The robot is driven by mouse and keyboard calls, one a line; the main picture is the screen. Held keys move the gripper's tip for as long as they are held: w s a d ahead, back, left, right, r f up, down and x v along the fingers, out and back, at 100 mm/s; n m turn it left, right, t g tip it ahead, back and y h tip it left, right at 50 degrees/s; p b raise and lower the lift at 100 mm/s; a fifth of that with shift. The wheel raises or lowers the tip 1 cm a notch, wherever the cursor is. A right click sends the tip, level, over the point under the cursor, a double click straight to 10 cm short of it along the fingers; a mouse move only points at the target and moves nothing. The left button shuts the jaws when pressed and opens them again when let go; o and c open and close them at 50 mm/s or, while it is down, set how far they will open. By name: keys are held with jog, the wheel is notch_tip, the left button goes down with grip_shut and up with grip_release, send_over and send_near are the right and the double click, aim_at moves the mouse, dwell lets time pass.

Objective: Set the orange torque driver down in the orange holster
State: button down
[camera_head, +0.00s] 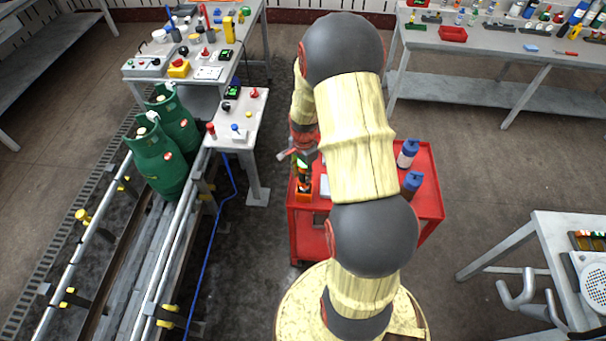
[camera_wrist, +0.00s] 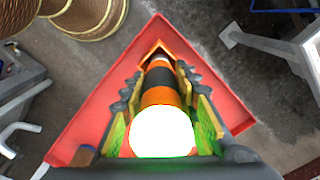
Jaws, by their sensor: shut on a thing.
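The orange torque driver (camera_wrist: 161,97), banded orange and black with a bright white near end, lies between the two fingers of my gripper (camera_wrist: 160,82) in the wrist view. My gripper is shut on it. In the head view the driver (camera_head: 303,174) stands roughly upright just above the orange holster (camera_head: 303,197), at the left edge of the red cart (camera_head: 305,224). The holster's orange rim (camera_wrist: 155,45) also shows around the driver's far end in the wrist view. I cannot tell how deep the tip sits in it. My arm hides part of the cart.
Two blue-capped bottles (camera_head: 408,152) stand on the cart's right side. A grey control stand (camera_head: 238,128) and a conveyor with green gas cylinders (camera_head: 160,160) are to the left. A workbench (camera_head: 535,235) is at the right. Open floor lies right of the cart.

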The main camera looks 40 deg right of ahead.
jog(key=shift+f, duration=0.2)
jog(key=shift+f+b, duration=0.9)
jog(key=shift+f, duration=0.5)
jog(key=c, duration=1.3)
grip_release()
jog(key=shift+c, duration=0.2)
jog(key=shift+o, duration=0.4)
notch_tip(320, 180, up, 12)
jog(key=shift+s, duration=0.1)
